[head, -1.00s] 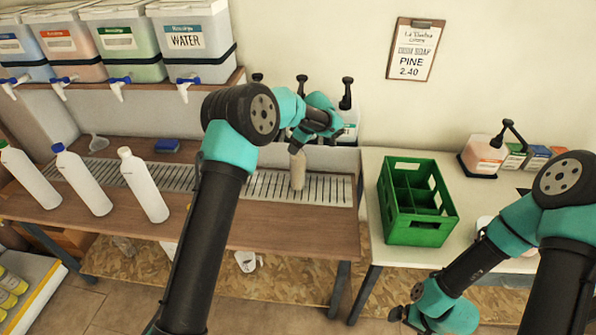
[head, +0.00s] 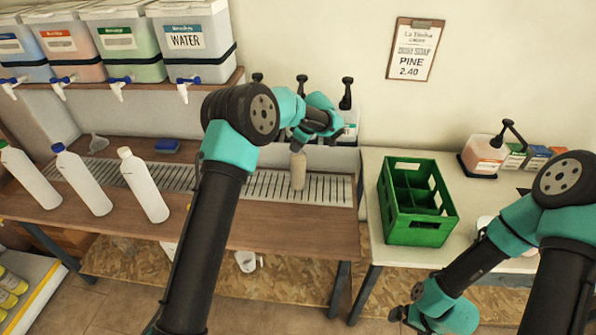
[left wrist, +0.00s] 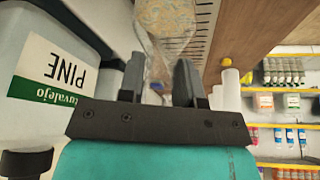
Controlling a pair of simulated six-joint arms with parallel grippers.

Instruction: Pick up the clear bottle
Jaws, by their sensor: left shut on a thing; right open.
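The clear bottle (head: 298,170) stands upright on the slatted drip grate in the head view, looking see-through and brownish. My left gripper (head: 312,130) is at its top, shut on its neck, and the arm hides part of that area. In the left wrist view the clear bottle (left wrist: 165,40) runs up from between the fingers of my left gripper (left wrist: 158,85). My right gripper (head: 400,316) is low at the right, beside the bench, open and far from the bottle; its fingers are small in view.
White bottles with coloured caps (head: 145,186) stand to the left on the wooden bench (head: 290,235). A green crate (head: 405,232) stands on the pale table at right. Drums with taps (head: 190,45) line the shelf above. A drum labelled PINE (left wrist: 60,70) is close beside my left gripper.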

